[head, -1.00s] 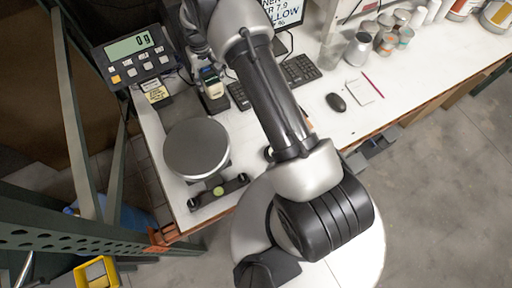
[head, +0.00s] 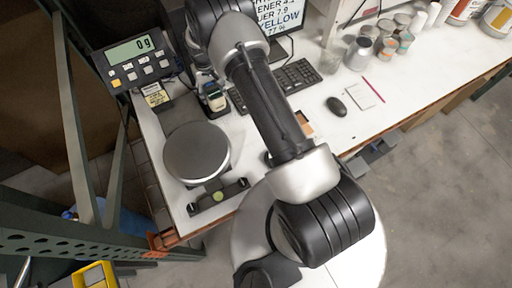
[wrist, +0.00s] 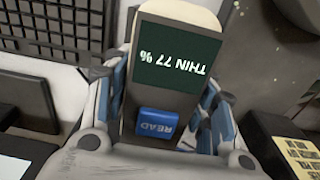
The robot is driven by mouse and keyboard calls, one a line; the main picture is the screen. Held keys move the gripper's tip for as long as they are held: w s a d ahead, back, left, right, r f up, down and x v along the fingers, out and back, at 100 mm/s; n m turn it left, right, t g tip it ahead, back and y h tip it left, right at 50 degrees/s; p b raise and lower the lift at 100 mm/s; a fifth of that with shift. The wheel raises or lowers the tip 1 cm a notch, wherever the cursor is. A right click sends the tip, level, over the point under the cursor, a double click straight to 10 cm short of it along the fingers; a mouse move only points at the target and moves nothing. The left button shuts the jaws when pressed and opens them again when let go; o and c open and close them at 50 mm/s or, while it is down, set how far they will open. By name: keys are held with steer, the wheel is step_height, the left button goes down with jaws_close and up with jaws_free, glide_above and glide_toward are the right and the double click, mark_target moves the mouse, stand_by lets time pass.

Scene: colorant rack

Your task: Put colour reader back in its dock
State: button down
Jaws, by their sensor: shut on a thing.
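The colour reader (head: 214,94) is a pale handheld device with a dark screen, upright on the bench left of the keyboard. In the wrist view the reader (wrist: 176,85) fills the middle, its screen reading "THIN 77 %" above a blue READ button. My gripper (wrist: 160,112) is shut on it, with blue-grey finger pads on both sides. In the head view my arm hides most of the gripper. The dark dock (head: 212,116) shows around the reader's lower end. I cannot tell whether the reader is fully seated.
A keyboard (head: 295,75) lies to the right, below a monitor (head: 280,15). A scale with a round pan (head: 196,152) stands in front, and its display (head: 135,55) is at the left. A black box with a yellow label (head: 156,95) is close by on the left.

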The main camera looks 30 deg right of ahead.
steer(key=shift+w+f+b, duration=0.1)
steer(key=shift+f+b, duration=0.2)
steer(key=shift+b, duration=0.1)
steer(key=c, duration=0.7)
jaws_free()
steer(key=shift+r, duration=0.15)
